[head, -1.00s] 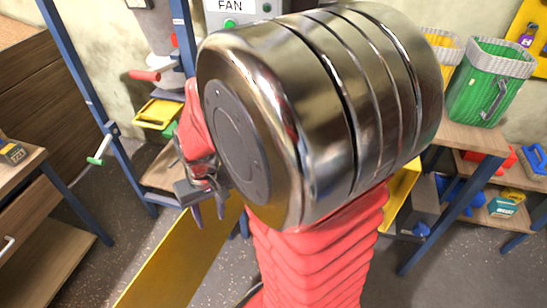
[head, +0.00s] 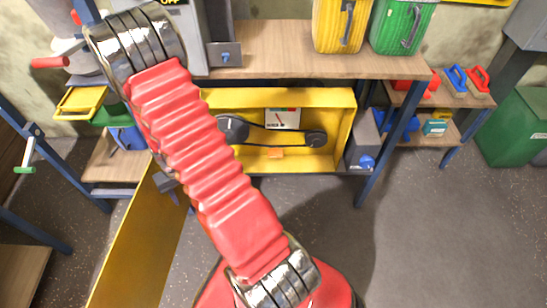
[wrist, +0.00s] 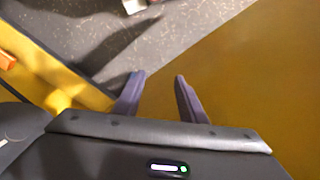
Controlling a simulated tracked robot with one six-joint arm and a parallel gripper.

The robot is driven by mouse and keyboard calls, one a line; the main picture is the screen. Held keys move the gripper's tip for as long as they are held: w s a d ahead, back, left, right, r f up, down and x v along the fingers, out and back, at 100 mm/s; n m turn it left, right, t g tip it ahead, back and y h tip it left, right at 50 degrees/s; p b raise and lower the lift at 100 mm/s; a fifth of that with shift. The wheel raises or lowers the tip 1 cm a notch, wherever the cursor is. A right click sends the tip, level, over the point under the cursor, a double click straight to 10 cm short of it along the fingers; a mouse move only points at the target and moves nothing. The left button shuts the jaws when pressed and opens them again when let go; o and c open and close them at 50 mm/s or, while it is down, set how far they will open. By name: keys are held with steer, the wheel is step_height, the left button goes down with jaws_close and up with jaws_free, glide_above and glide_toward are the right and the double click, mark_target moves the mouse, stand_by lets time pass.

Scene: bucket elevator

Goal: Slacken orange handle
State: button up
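A small orange piece (head: 276,153), which may be the orange handle, sits low inside the open yellow guard box (head: 344,128), below the black belt (head: 278,128) and between two dark pulleys. An orange bit also shows at the left edge of the wrist view (wrist: 7,61); I cannot tell if it is the same piece. My gripper (wrist: 159,76) is open and empty, its two fingers apart in front of the yellow door panel (wrist: 245,75). In the head view my red arm mostly hides my gripper, which is left of the box, near the swung-out door panel (head: 140,240).
A wooden bench (head: 290,45) above the box holds yellow and green baskets. A grey block with a blue knob (head: 365,160) stands right of the box. Floor in front and right is clear.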

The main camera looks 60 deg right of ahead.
steer(key=d+f+h, duration=0.1)
steer(key=d+f, duration=0.4)
steer(key=f, duration=0.6)
steer(key=n+h, duration=0.6)
steer(key=h, duration=1.2)
glide_toward(274, 157)
steer(key=a, duration=0.4)
steer(key=shift+s+r, duration=0.25)
steer(key=shift+d, duration=0.1)
steer(key=d, duration=0.9)
steer(key=w+d, duration=0.1)
steer(key=d, duration=0.3)
steer(key=shift+d, duration=0.35)
